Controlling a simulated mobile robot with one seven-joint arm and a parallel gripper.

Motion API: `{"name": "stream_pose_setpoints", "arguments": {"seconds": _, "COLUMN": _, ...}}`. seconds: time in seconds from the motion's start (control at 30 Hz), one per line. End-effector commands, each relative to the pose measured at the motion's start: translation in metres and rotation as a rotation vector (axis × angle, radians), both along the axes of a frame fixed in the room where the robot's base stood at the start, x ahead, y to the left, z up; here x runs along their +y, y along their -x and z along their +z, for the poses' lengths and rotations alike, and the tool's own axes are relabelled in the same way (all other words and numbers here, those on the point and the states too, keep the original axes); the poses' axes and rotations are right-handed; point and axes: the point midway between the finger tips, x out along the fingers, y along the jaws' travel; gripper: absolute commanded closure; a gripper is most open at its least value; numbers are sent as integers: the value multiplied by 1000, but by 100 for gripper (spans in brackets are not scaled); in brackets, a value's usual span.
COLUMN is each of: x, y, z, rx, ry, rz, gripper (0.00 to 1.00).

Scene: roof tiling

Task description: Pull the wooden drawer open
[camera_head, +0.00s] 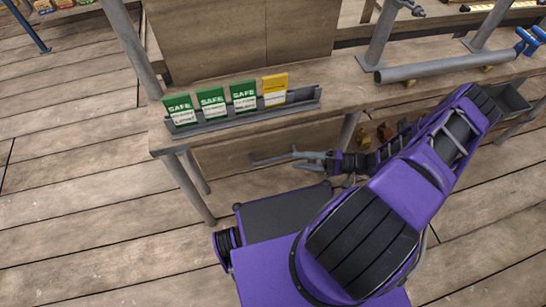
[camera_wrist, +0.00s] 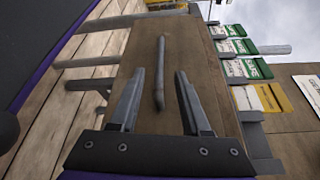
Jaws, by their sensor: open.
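The wooden drawer's brown front (camera_wrist: 205,85) fills the middle of the wrist view. In the head view the drawer front (camera_head: 220,158) shows under the bench top, partly hidden by my arm. Its grey bar handle (camera_wrist: 159,75) runs lengthwise in the wrist view. My gripper (camera_wrist: 160,72) is open, with one finger on each side of the handle in that view and nothing clamped. Whether the fingers touch the handle cannot be told. In the head view my gripper (camera_head: 298,160) is under the bench edge, beside the handle.
The wooden bench (camera_head: 345,95) has metal legs and stands over the drawer. A grey rack (camera_head: 245,113) on it holds green and yellow boxes (camera_head: 212,101). A grey pipe (camera_head: 440,69) lies at the right. Open plank floor (camera_head: 80,190) lies to the left.

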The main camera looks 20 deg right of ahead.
Motion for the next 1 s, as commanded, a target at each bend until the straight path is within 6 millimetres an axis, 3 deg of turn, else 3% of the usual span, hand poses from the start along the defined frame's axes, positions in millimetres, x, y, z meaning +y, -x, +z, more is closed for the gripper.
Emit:
{"name": "stream_pose_setpoints", "arguments": {"seconds": 0.2, "x": 45, "y": -18, "z": -3, "rx": 0, "ry": -2, "rz": 3, "gripper": 53}}
{"name": "stream_pose_setpoints", "arguments": {"seconds": 0.4, "x": 72, "y": -29, "z": -6, "rx": -1, "ry": 0, "rz": 3, "gripper": 53}}
{"name": "stream_pose_setpoints", "arguments": {"seconds": 0.87, "x": 84, "y": -34, "z": -7, "rx": 0, "ry": 1, "rz": 1, "gripper": 53}}
{"name": "stream_pose_setpoints", "arguments": {"seconds": 1.0, "x": 83, "y": -34, "z": -7, "rx": -1, "ry": 1, "rz": 1, "gripper": 78}}
